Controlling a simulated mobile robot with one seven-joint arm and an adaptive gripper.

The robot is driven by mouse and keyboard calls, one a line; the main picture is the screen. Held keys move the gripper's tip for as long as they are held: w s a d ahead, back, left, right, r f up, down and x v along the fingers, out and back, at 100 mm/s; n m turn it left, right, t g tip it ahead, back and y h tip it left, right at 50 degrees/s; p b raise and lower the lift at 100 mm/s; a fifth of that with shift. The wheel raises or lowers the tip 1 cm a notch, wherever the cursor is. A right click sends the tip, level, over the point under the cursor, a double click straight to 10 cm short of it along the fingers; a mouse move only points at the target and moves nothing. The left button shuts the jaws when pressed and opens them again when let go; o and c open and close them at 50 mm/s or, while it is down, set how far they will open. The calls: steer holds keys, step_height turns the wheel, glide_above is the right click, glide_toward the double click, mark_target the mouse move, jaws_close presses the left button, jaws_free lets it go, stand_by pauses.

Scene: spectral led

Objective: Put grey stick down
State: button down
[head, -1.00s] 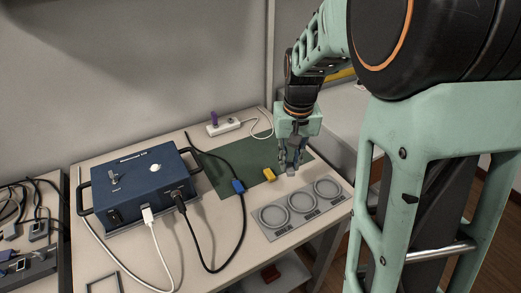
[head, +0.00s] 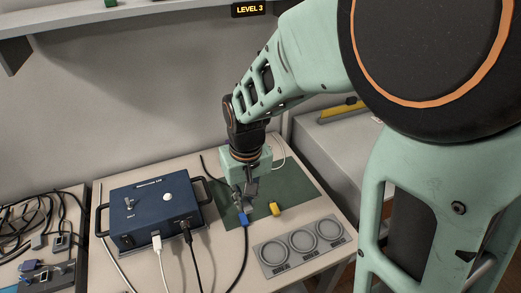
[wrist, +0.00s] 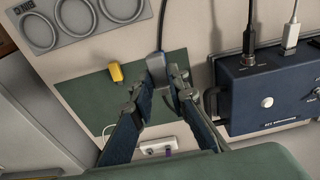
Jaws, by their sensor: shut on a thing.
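My gripper (head: 248,200) is above the green mat (head: 292,183), its fingers pointing down and closed on a small grey stick (wrist: 157,66). In the wrist view the stick lies between the fingertips (wrist: 160,92). The blue connector (head: 244,220) on the black cable is just below and in front of the gripper in the head view; the stick seems to cover it in the wrist view. A yellow stick (head: 276,209) lies on the mat to the right, and also shows in the wrist view (wrist: 116,72). I cannot tell the stick's height above the mat.
A blue box (head: 150,205) with plugged cables stands to the left. A grey panel with three rings (head: 272,249) lies at the front right. The wrist view shows a white power strip (wrist: 152,148) with a purple stick (wrist: 168,153). The mat's right part is clear.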

steer(key=w+d+f, duration=0.2)
steer(key=w+f, duration=0.2)
steer(key=w, duration=0.3)
glide_above(259, 198)
steer(key=s, duration=0.1)
step_height(259, 198, down, 4)
steer(key=shift+s+a+f, duration=0.1)
steer(key=shift+s+f, duration=0.05)
steer(key=shift+w+f, duration=0.45)
steer(key=shift+f, duration=0.1)
steer(key=shift+w+f+b, duration=0.1)
steer(key=shift+f+b, duration=0.25)
steer(key=shift+f, duration=1.2)
steer(key=shift+f, duration=0.25)
steer(key=c, duration=1.9)
jaws_free()
steer(key=shift+r, duration=0.1)
